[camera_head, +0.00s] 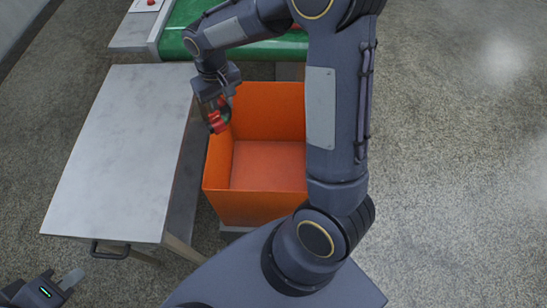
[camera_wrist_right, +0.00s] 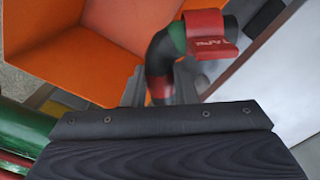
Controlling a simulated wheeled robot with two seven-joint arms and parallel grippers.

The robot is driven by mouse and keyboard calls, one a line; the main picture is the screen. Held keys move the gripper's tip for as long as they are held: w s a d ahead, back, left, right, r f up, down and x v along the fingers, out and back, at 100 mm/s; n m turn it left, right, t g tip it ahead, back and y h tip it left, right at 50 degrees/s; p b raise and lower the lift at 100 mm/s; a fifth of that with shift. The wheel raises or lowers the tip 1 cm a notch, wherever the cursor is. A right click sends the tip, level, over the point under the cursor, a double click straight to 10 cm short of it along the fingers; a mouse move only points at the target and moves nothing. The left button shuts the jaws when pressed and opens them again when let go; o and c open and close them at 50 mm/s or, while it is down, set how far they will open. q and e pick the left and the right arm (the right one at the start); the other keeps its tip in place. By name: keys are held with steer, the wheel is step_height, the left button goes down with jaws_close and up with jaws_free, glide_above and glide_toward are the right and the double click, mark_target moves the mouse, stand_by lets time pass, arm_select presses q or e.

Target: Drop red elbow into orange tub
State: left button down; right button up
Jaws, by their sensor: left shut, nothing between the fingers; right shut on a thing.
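The orange tub (camera_head: 252,206) stands open on the floor in the middle of the head view; its inside wall (camera_wrist_right: 75,55) fills the left of the right wrist view. My right gripper (camera_head: 215,103) is shut on the red elbow (camera_head: 217,123) at the tub's left wall, near its far corner. In the right wrist view the elbow (camera_wrist_right: 205,38) is a dark bent hose piece with red parts and a green band, gripped between the fingers (camera_wrist_right: 160,86). My left gripper (camera_head: 69,282) is shut and empty at the bottom left, far from the tub.
A pale table (camera_head: 115,150) stands close along the tub's left side. A green conveyor (camera_head: 262,50) lies behind the tub. My right arm hides the tub's right side. Speckled floor (camera_head: 455,170) is clear to the right.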

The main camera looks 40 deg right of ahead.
steer(key=s+d+f+m, duration=0.2)
steer(key=d+f, duration=0.2)
steer(key=d, duration=0.3)
steer(key=s+d+f+m, duration=0.2)
steer(key=s+d+f, duration=0.15)
steer(key=d, duration=0.35)
step_height(320, 180, down, 6)
steer(key=b, duration=0.3)
steer(key=shift+w+d+f, duration=0.15)
steer(key=shift+w+d, duration=0.05)
steer(key=shift+w, duration=0.15)
steer(key=o, duration=1.1)
steer(key=shift+c, duration=0.2)
step_height(320, 180, up, 8)
steer(key=shift+p, duration=0.4)
steer(key=shift+f, duration=0.1)
